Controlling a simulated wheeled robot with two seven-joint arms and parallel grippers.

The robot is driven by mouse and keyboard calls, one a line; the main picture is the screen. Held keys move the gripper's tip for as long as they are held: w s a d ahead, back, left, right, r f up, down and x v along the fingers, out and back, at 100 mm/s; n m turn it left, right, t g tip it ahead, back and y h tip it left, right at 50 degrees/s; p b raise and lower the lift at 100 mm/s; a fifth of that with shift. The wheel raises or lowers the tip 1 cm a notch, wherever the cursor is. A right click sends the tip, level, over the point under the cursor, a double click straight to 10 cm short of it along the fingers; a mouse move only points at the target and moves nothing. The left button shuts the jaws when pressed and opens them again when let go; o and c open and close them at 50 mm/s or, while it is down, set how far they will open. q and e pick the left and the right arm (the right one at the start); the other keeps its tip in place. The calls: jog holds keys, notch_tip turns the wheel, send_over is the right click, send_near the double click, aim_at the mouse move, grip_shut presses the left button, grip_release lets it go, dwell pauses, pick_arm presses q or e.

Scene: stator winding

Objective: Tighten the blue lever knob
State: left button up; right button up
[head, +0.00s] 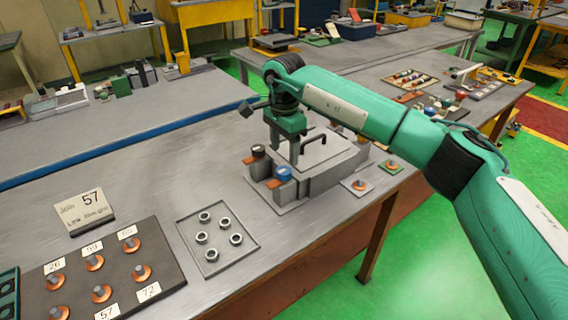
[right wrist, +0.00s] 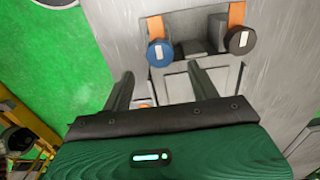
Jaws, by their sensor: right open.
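The blue lever knob (head: 283,173) sits with an orange lever on the front of a grey fixture (head: 320,172) at the table's edge. In the right wrist view the blue knob (right wrist: 160,53) lies just beyond the fingertips, roughly centred between them. A black knob (head: 258,151) with its own orange lever is beside it; it also shows in the right wrist view (right wrist: 239,40), right of the blue one. My right gripper (head: 290,155) is open and empty, pointing down at the fixture. The fingers appear apart from the blue knob. My left gripper is out of view.
A tray of metal rings (head: 217,240), a dark board with copper pieces (head: 100,275) and a sign reading 57 (head: 84,212) lie to the left. Two small plates with copper pieces (head: 358,185) are right of the fixture. The table behind it is mostly clear.

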aim_at(284, 170)
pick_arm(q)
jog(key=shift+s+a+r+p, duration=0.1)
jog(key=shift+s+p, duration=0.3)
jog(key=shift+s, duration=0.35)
pick_arm(e)
notch_tip(284, 170, down, 6)
jog(key=shift+r, duration=0.1)
jog(key=c, duration=1)
jog(key=shift+o, duration=0.2)
